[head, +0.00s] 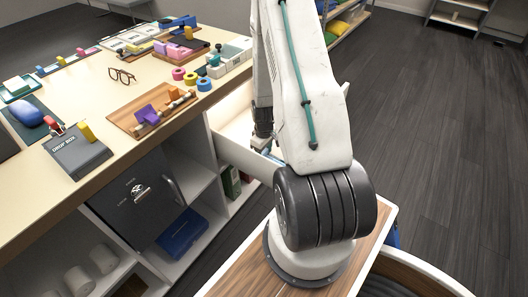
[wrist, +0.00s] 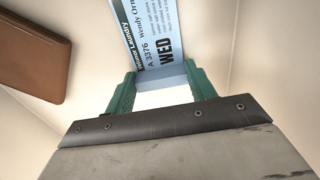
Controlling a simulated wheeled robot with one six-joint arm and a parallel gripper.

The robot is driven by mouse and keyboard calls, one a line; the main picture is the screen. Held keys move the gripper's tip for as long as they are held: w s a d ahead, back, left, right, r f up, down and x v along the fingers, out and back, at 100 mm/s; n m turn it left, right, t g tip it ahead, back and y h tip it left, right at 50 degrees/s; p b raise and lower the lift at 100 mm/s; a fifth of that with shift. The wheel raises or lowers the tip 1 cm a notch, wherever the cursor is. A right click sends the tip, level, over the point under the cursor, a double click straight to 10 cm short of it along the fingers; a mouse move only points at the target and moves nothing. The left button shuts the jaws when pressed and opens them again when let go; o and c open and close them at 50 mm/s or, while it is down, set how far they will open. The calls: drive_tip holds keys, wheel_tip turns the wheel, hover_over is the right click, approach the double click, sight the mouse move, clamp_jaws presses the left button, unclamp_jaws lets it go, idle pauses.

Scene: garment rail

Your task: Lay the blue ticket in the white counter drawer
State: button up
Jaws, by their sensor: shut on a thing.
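The blue ticket (wrist: 150,32) has printed text and a darker band, with "WED" readable in the wrist view. My gripper (wrist: 162,74) has green fingers shut on the ticket's near end, and the ticket extends away from them. The white counter drawer (head: 236,156) is pulled open in the head view, at the counter's right side. Its pale inside (wrist: 265,50) surrounds the ticket in the wrist view. My gripper is down at the drawer in the head view, mostly hidden by my arm. Whether the ticket touches the drawer floor I cannot tell.
A brown flat item (wrist: 35,55) lies in the drawer left of the ticket. The counter top (head: 88,95) holds glasses (head: 122,76), a wooden tray (head: 130,119), a drop box (head: 77,151) and tape rolls (head: 190,78). Open floor (head: 440,140) lies to the right.

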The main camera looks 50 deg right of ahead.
drive_tip(key=o, duration=1)
drive_tip(key=shift+f, duration=0.1)
drive_tip(key=shift+c, duration=0.2)
wheel_tip(320, 180, up, 12)
drive_tip(key=a+r, duration=0.8)
drive_tip(key=r, duration=0.4)
drive_tip(key=a+r, duration=0.9)
drive_tip(key=r, duration=0.2)
drive_tip(key=s+a+r, duration=0.5)
drive_tip(key=s+a, duration=0.1)
drive_tip(key=s, duration=0.2)
drive_tip(key=s+a+r+m+t, duration=0.1)
drive_tip(key=s+a+r, duration=0.4)
drive_tip(key=s, duration=0.3)
drive_tip(key=shift+s+a+r, duration=0.3)
drive_tip(key=shift+a+r, duration=0.05)
